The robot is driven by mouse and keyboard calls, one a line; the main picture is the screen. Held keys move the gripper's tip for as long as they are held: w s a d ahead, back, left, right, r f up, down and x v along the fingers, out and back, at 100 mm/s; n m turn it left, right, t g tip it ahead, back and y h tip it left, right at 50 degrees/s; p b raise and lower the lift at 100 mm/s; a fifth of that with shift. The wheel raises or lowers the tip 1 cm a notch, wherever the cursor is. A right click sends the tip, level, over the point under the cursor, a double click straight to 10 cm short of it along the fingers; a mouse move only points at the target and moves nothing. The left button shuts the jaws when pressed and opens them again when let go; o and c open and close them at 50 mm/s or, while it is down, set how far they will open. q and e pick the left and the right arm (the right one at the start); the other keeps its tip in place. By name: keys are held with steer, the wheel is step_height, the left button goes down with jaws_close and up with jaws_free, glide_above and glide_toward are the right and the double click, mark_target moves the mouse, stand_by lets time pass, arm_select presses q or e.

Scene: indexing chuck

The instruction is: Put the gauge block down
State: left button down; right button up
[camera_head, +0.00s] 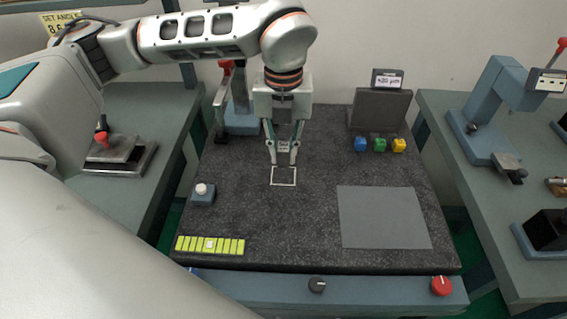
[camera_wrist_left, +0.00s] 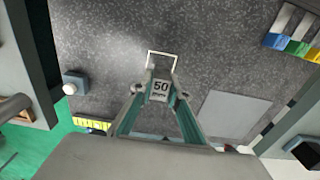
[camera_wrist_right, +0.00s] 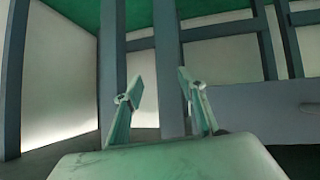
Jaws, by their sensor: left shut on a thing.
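The gauge block (camera_wrist_left: 159,90), a small light block marked 50, is between the fingertips of my left gripper (camera_wrist_left: 160,92) in the left wrist view. That gripper is shut on it. In the head view my left gripper (camera_head: 283,156) points down over the dark granite plate, just behind a white square outline (camera_head: 284,184). The outline also shows just beyond the block in the left wrist view (camera_wrist_left: 161,53). I cannot tell whether the block touches the plate. My right gripper (camera_wrist_right: 158,92) is open and empty, away from the plate; it does not show in the head view.
Blue, green and yellow blocks (camera_head: 380,145) stand before a grey stand with a display (camera_head: 388,80). A grey mat (camera_head: 384,217) lies at right. A button box (camera_head: 203,193) and a yellow-green strip (camera_head: 210,245) are at left. The plate's middle is clear.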

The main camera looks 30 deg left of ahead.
mark_target(283, 165)
arm_select(q)
steer(key=shift+f, duration=2.1)
steer(key=shift+f, duration=0.2)
steer(key=c, duration=1.9)
jaws_free()
steer(key=shift+r, duration=0.1)
step_height(283, 165, up, 12)
steer(key=shift+r, duration=0.15)
steer(key=shift+s, duration=0.1)
